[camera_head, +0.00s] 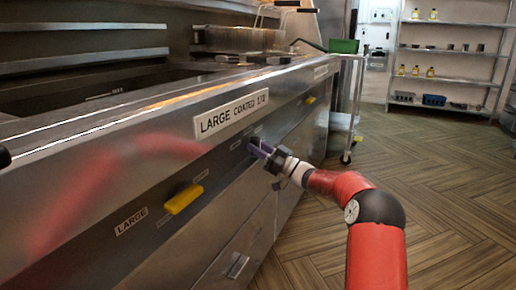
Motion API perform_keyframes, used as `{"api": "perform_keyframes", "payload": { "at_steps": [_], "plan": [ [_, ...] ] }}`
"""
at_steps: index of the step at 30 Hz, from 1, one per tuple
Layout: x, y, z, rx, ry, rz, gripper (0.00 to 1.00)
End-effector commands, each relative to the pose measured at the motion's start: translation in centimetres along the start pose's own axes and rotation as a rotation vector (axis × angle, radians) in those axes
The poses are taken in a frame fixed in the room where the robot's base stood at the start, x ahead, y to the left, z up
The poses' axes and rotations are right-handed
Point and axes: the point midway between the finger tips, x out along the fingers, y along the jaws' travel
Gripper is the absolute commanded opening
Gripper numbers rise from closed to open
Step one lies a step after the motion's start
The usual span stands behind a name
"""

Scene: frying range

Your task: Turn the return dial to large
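The steel range front carries a yellow dial (183,199), with a label reading LARGE (131,221) to its left and small unreadable labels close around it. A second yellow dial (310,100) sits farther along the panel. I cannot tell from the labels which one is the return dial.
A large sign (231,114) beginning LARGE COATED is fixed above the dials. A drawer handle (237,266) sticks out below. Fry baskets (236,38) stand at the far end of the range. A trolley with a green bin (344,46) stands beyond. The wooden floor (440,180) at right is clear.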

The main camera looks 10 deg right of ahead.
Motion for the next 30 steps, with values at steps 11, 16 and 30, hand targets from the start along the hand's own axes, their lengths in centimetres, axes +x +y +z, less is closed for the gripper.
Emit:
{"api": "perform_keyframes", "payload": {
  "at_steps": [11,16,30],
  "plan": [
    [-5.7,0.1,0.0,0.000,-0.002,0.004,0.29],
    [-7.4,0.1,0.0,-0.001,-0.002,0.002,0.29],
    [-7.8,0.1,0.0,-0.001,-0.001,0.001,0.29]
  ]
}}
